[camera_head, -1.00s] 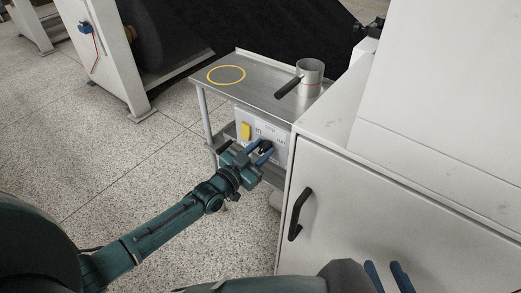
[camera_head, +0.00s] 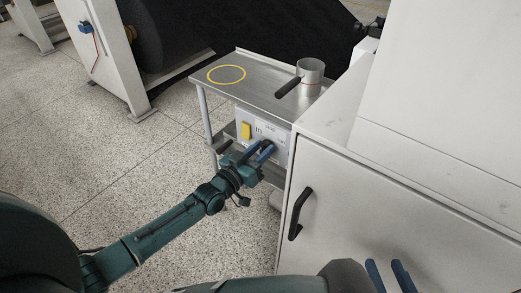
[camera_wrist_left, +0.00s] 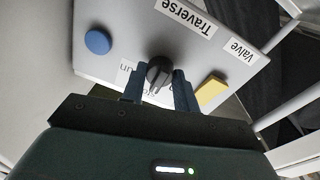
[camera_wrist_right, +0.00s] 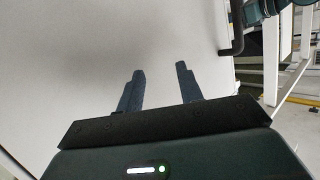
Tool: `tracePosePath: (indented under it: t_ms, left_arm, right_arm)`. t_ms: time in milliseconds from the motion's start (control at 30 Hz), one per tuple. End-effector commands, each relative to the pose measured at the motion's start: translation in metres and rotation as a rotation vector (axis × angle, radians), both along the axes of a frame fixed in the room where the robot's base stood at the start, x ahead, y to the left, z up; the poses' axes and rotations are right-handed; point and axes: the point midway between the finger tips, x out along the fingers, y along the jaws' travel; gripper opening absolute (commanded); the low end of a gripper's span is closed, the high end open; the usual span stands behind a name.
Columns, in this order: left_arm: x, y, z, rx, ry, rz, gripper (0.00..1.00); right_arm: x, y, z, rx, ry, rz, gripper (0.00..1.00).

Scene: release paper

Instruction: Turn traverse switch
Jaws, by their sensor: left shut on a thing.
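The traverse switch is a black rotary knob (camera_wrist_left: 159,72) on a grey control panel (camera_wrist_left: 120,40) labelled "Traverse" and "Valve" in the left wrist view. My left gripper (camera_wrist_left: 160,85) has its two blue fingers on either side of the knob and is shut on it. In the head view the left gripper (camera_head: 263,151) is at the panel (camera_head: 283,150) under the metal table, and its fingers largely hide the knob. My right gripper (camera_wrist_right: 160,88) is open and empty in front of a white surface; its fingers also show at the bottom right of the head view (camera_head: 388,276).
A yellow switch (camera_wrist_left: 211,90) and a blue button (camera_wrist_left: 98,42) flank the knob. The metal table (camera_head: 265,85) bears a cup with a black handle (camera_head: 310,78) and a yellow ring (camera_head: 227,74). A white cabinet (camera_head: 370,210) with a black handle (camera_head: 299,214) stands close on the right.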

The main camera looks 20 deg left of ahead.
Motion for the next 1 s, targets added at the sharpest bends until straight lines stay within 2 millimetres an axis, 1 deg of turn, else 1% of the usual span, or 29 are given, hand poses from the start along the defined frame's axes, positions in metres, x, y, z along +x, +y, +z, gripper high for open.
tracePosePath:
  t_ms: [200, 233, 467, 500, 767, 867, 1000]
  left_arm:
    - [-0.001, 0.000, -0.001, 0.001, 0.003, -0.001, 0.07]
    - [-0.001, 0.000, -0.001, 0.001, 0.003, -0.001, 0.32]
    - [0.000, 0.000, -0.001, 0.002, 0.001, 0.000, 0.50]
    - [0.000, 0.000, -0.001, 0.002, 0.001, 0.000, 0.52]
    - [-0.002, 0.001, -0.001, 0.002, 0.001, 0.000, 0.52]
    - [-0.011, 0.004, -0.001, 0.001, 0.003, -0.001, 0.52]
    - [-0.036, 0.014, -0.002, 0.002, 0.003, 0.000, 0.52]
  right_arm:
    - [0.000, 0.000, 0.000, 0.001, 0.002, -0.002, 0.36]
    - [0.000, 0.000, 0.000, 0.001, 0.003, -0.002, 0.36]
    - [-0.001, -0.001, 0.000, 0.001, 0.003, -0.002, 0.36]
    - [-0.001, -0.001, 0.000, 0.001, 0.003, -0.002, 0.36]
    - [-0.001, 0.000, 0.000, 0.000, 0.003, -0.002, 0.36]
    - [-0.001, 0.000, 0.002, 0.002, 0.007, -0.001, 0.36]
    - [-0.002, 0.001, 0.001, 0.004, 0.024, 0.001, 0.36]
